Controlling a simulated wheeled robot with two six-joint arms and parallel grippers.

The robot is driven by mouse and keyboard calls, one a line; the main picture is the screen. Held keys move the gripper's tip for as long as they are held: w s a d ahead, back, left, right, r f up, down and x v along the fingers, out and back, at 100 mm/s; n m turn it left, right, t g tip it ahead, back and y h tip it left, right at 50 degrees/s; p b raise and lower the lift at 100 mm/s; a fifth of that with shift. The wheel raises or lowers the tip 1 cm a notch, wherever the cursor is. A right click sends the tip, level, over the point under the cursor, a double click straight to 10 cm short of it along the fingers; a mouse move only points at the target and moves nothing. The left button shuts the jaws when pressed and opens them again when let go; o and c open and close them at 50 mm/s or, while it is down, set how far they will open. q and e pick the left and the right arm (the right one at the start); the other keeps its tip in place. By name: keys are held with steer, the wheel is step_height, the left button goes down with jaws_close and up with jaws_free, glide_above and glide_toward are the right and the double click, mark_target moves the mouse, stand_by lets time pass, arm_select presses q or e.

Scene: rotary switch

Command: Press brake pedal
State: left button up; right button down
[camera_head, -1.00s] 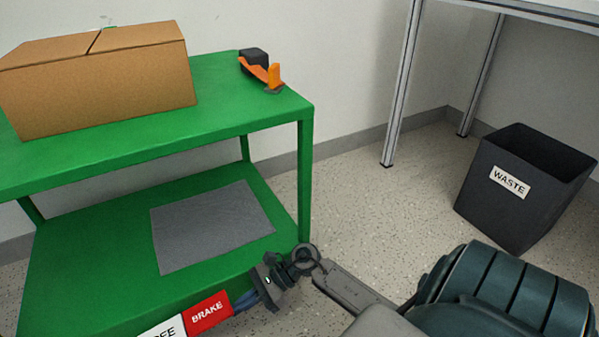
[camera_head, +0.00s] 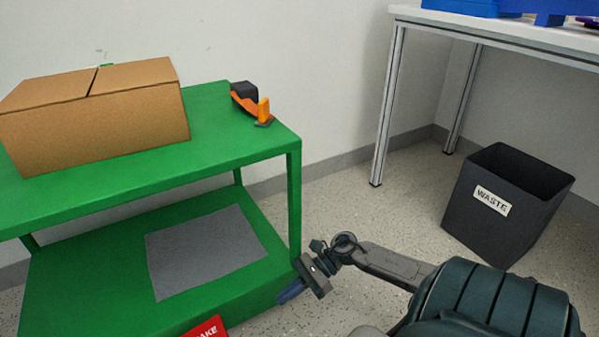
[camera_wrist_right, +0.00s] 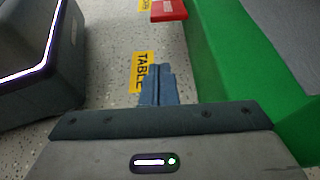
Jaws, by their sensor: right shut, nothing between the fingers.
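The red brake pedal (camera_head: 205,328) sits at the low front edge of the green cart (camera_head: 150,203). It is cut off by the bottom of the head view, with only the end of its label showing. In the right wrist view the red pedal (camera_wrist_right: 168,10) is at the top, beyond the fingertips. My right gripper (camera_head: 291,291) is shut and empty, to the right of the pedal and apart from it, near the cart's lower right corner. Its blue fingers (camera_wrist_right: 157,88) lie together in the wrist view. My left gripper is not in view.
A yellow "TABLE" label (camera_wrist_right: 142,72) is by the fingers in the wrist view. A cardboard box (camera_head: 95,125) and an orange-black tool (camera_head: 250,102) lie on the cart's top. A waste bin (camera_head: 508,205) stands right, near a white table (camera_head: 500,35). Speckled floor is free between.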

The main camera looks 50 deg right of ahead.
steer(key=v, duration=0.2)
steer(key=p+v, duration=0.1)
steer(key=v, duration=0.1)
steer(key=shift+a+r, duration=0.1)
steer(key=shift+r, duration=0.15)
steer(key=shift+s, duration=0.15)
